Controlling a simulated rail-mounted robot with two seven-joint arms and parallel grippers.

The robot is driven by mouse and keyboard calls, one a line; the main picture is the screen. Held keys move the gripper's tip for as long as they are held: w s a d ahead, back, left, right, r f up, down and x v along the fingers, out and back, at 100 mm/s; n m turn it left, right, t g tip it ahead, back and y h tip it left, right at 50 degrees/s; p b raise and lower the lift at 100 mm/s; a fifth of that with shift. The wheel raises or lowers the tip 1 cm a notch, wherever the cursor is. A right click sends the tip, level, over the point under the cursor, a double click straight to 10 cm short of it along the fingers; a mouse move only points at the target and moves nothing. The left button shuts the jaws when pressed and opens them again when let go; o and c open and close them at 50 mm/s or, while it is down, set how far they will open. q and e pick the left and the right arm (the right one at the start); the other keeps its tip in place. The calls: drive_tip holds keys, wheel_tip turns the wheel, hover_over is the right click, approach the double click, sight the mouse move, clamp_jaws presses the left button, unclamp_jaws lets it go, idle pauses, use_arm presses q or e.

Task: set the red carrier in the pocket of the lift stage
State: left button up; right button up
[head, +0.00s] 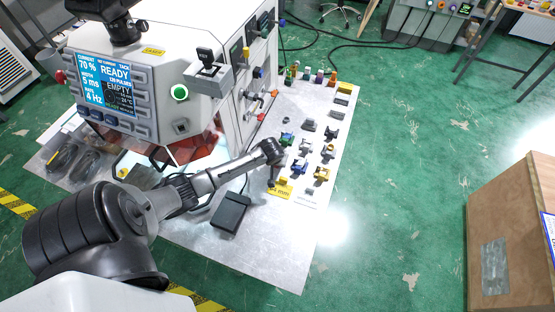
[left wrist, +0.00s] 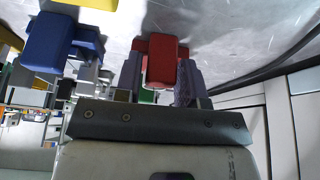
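The red carrier (left wrist: 161,60) is in the left wrist view, directly in front of my left gripper (left wrist: 161,82). The gripper's two fingers lie against its sides with no gap visible, so it looks shut on the carrier. In the head view my left gripper (head: 271,178) is at the near left end of the rows of small carriers on the bench. The red carrier cannot be made out there. I cannot tell whether it is lifted clear of the bench. The lift stage and its pocket cannot be picked out with certainty. My right gripper is not in view.
A blue carrier (left wrist: 52,42) stands close beside the red one in the wrist view. The bench (head: 285,245) carries several coloured carriers, a yellow label (head: 281,188) and a black box (head: 231,214). The machine (head: 150,85) with its display (head: 105,85) stands behind my left arm.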

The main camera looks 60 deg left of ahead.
use_arm(q)
drive_tip(key=c, duration=0.6)
clamp_jaws()
drive_tip(key=shift+r, duration=0.1)
